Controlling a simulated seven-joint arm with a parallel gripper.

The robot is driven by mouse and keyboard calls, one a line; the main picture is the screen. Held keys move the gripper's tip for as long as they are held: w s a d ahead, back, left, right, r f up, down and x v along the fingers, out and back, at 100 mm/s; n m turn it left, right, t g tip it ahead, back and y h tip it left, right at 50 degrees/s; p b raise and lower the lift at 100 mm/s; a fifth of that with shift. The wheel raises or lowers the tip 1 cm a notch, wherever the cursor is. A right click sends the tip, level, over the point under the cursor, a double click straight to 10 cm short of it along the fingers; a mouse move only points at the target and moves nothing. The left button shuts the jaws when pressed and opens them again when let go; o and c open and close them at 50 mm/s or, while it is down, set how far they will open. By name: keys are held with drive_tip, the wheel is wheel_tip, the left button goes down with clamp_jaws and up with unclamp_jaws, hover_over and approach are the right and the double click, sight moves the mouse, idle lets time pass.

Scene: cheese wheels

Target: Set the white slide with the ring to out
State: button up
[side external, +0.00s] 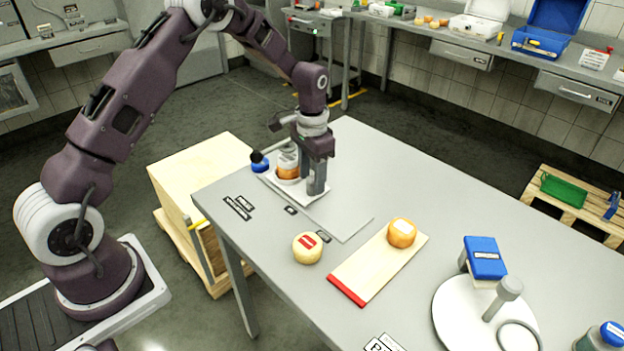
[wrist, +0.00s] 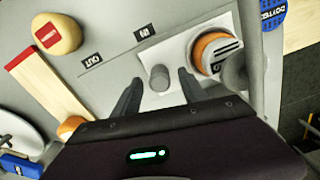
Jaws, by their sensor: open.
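The white slide (wrist: 182,47) lies at the "IN" label (wrist: 145,32) end of a grey plate (wrist: 110,20). The "OUT" label (wrist: 93,59) is further along the plate. A round orange-and-white piece (wrist: 214,53) with dark stripes sits on the slide; whether it includes the ring I cannot tell. A grey upright knob (wrist: 160,77) stands on the slide. My gripper (wrist: 159,80) is open, its fingers on either side of the knob with gaps visible. In the side external view my gripper (side external: 315,188) is low over the slide (side external: 263,178) and hides the knob.
A pale cheese wheel (side external: 307,248) with a red label sits near the front edge. An orange wheel (side external: 402,232) is on a red-ended board (side external: 375,267). A white disc (side external: 455,310) with a post stands at right. A blue round item (side external: 260,162) is beside the slide.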

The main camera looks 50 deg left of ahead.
drive_tip(key=shift+f, duration=0.65)
clamp_jaws()
idle(0.9)
